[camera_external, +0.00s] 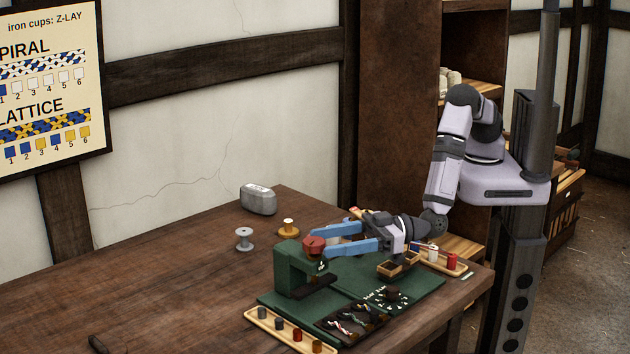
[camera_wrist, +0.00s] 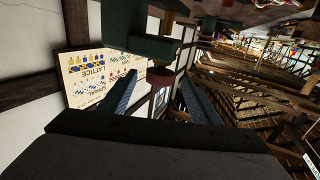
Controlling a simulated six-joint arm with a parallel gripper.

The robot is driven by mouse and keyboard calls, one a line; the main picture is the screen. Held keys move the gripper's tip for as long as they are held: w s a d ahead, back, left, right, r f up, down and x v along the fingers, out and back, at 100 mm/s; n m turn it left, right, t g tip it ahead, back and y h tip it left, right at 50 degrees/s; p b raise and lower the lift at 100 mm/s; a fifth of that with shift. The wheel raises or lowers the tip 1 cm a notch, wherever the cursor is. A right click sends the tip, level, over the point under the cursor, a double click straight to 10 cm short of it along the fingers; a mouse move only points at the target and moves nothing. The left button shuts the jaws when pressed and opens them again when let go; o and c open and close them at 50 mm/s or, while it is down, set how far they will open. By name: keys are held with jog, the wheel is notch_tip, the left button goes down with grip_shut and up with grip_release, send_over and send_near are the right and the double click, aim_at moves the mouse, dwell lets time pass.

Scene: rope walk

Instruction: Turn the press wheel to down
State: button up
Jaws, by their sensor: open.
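The press (camera_external: 288,268) is a dark green block-like frame on the table, with a red wheel (camera_external: 313,246) on its top. My gripper (camera_external: 320,239) comes in from the right with two blue fingers, one on the far side and one on the near side of the wheel. In the wrist view, which is upside down, the dark red wheel (camera_wrist: 160,77) shows between the spread fingers, with the green press (camera_wrist: 140,42) above it. The fingers are open, and a gap shows beside the wheel. White marks on the press are too small to read.
A grey metal block (camera_external: 258,200), a grey spool (camera_external: 244,239) and a brass spool (camera_external: 289,227) stand behind the press. A wooden tray of small cylinders (camera_external: 286,334) and a dark tray of strands (camera_external: 350,322) lie in front.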

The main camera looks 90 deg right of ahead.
aim_at(314, 241)
jog(key=shift+p+x, duration=0.5)
jog(key=shift+x, duration=1.5)
jog(key=c, duration=1.1)
